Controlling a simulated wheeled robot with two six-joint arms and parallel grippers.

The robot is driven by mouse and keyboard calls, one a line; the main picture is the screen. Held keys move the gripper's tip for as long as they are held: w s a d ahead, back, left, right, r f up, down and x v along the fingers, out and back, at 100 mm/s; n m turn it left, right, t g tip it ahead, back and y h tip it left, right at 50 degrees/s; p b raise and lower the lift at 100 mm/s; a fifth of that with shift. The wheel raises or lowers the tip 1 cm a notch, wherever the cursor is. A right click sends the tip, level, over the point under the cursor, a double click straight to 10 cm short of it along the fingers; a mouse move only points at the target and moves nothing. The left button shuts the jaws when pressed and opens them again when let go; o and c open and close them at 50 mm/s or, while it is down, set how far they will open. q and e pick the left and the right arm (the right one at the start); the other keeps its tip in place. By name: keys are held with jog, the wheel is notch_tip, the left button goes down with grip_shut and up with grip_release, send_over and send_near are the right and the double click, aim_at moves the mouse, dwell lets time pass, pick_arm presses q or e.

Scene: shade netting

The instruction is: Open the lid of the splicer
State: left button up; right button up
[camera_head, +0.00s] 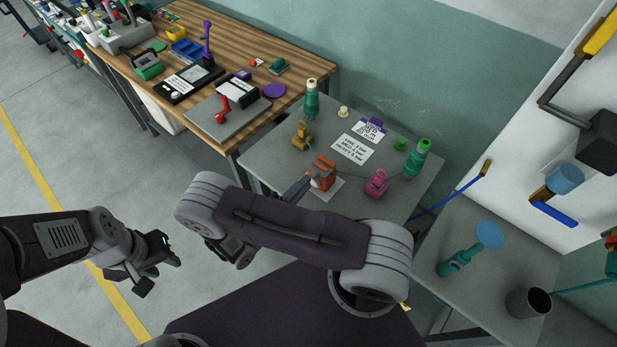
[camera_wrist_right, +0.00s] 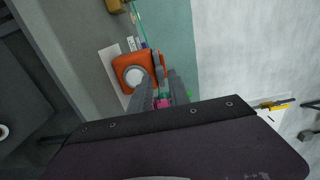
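The orange splicer (camera_head: 324,172) stands on a white sheet on the grey table, and its lid state is too small to tell. In the right wrist view the splicer (camera_wrist_right: 134,70) shows a round white disc on its face. My right gripper (camera_head: 304,184) is close at its left side in the head view. In the wrist view its two fingers (camera_wrist_right: 161,77) are apart, with their tips at the splicer's edge; I cannot tell if they touch it. My left gripper (camera_head: 160,268) hangs over the floor, away from the table, with its fingers apart and empty.
The grey table (camera_head: 268,155) also carries green thread cones (camera_head: 312,98), a brass-coloured device (camera_head: 301,136), a pink device (camera_head: 377,184) and a printed card (camera_head: 353,149). A green thread runs near the splicer. A wooden workbench (camera_head: 300,68) stands behind left.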

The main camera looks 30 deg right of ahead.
aim_at(323, 166)
jog(key=shift+x, duration=0.9)
jog(key=shift+w+d, duration=0.2)
jog(key=shift+d, duration=0.25)
grip_shut()
jog(key=shift+r+p, duration=0.35)
jog(key=shift+p, duration=0.4)
jog(key=d+r+g+y+p, duration=0.2)
jog(key=y+p, duration=0.2)
jog(key=p, duration=0.4)
jog(key=w+d+r+g+y+p, duration=0.1)
jog(key=r+g+y+p, duration=0.1)
jog(key=y+p, duration=0.3)
jog(key=w+d+r+g+y+p, duration=0.1)
jog(key=d+r+y+p, duration=0.1)
jog(key=p, duration=0.9)
jog(key=shift+w+d+r+g+y, duration=0.1)
jog(key=shift+d+r+g+y, duration=0.15)
jog(key=shift+y, duration=0.45)
jog(key=shift+d+r+g+y, duration=0.15)
jog(key=shift+r+y, duration=0.25)
jog(key=shift+y, duration=0.3)
jog(key=shift+d+f+y+p, duration=0.1)
jog(key=shift+f+y+p, duration=0.1)
jog(key=shift+y+p, duration=0.45)
